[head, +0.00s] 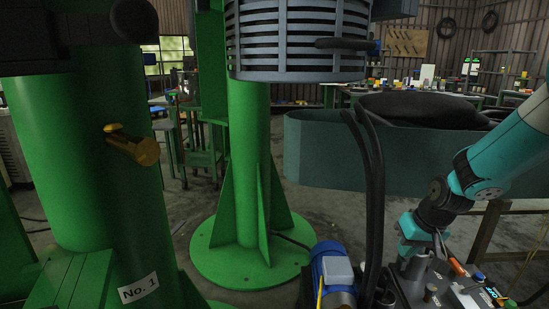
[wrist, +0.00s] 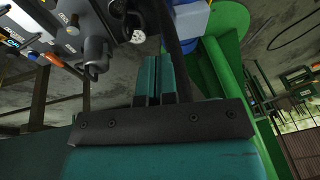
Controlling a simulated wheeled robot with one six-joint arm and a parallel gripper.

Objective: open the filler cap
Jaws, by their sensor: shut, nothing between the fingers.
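A brass fitting (head: 133,145) sticks out from the side of the green column (head: 85,170) marked "No. 1" in the head view. It has a small yellow top piece and a hex-shaped end, and it may carry the filler cap; I cannot tell which part is the cap. My gripper (wrist: 160,62) shows in the wrist view with its teal fingers close together, shut and empty. In the head view my teal arm reaches in from the right, far from the brass fitting, with its end low near the control box. The fitting does not show in the wrist view.
A control box (head: 450,285) with knobs stands at the lower right, close to my arm. A blue motor (head: 333,272) and dark hoses (head: 373,170) stand left of it. A second green column (head: 249,150) and a teal tank (head: 400,160) stand behind.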

